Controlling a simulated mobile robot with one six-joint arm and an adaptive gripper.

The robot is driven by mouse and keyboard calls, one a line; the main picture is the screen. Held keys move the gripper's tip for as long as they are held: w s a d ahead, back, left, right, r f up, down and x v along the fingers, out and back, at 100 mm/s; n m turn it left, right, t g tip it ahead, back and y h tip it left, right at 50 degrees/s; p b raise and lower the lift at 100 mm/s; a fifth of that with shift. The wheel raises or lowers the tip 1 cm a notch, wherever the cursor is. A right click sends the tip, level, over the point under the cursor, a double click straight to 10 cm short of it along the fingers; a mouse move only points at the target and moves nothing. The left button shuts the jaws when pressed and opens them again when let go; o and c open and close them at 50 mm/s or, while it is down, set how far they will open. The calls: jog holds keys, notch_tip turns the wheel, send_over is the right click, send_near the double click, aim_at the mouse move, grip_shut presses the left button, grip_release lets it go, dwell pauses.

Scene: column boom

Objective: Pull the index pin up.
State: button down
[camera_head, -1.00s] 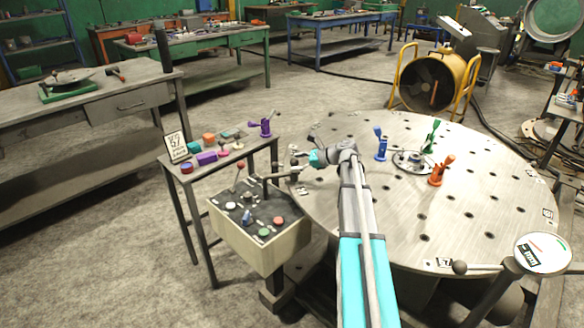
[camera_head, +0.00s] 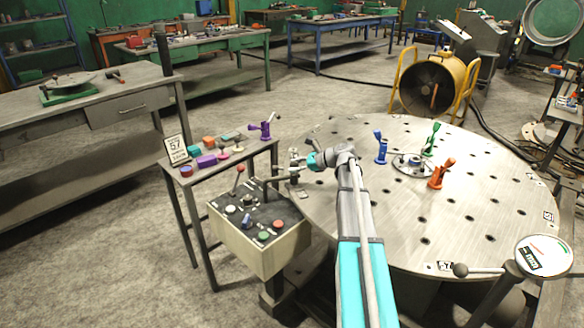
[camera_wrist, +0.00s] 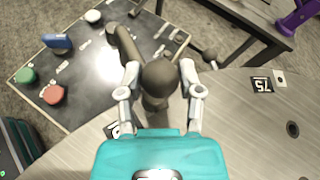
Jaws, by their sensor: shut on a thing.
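The index pin shows in the wrist view as a dark round knob (camera_wrist: 160,77) on a dark stem, at the edge of the round steel table (camera_wrist: 250,120). My gripper (camera_wrist: 160,70) has its two pale fingers on either side of the knob and is shut on it. In the head view my gripper (camera_head: 297,164) is at the left rim of the table (camera_head: 455,215), beside the control box. The lower part of the pin is hidden, and I cannot tell how high it sits.
The control box (camera_head: 262,250) with buttons and levers stands close at left. A small side table (camera_head: 215,172) holds coloured parts and a sign. Blue (camera_head: 380,147), green (camera_head: 430,140) and orange (camera_head: 440,173) clamps stand on the round table. A gauge (camera_head: 543,254) is at lower right.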

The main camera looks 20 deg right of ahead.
aim_at(295, 163)
jog(key=shift+s+a, duration=0.15)
notch_tip(295, 163, up, 3)
jog(key=p, duration=0.3)
jog(key=shift+r, duration=0.15)
jog(key=c, duration=0.7)
grip_release()
jog(key=o, duration=0.4)
jog(key=shift+a, duration=0.1)
jog(key=shift+o, duration=0.2)
jog(key=shift+r+p, duration=0.15)
jog(key=shift+p, duration=0.2)
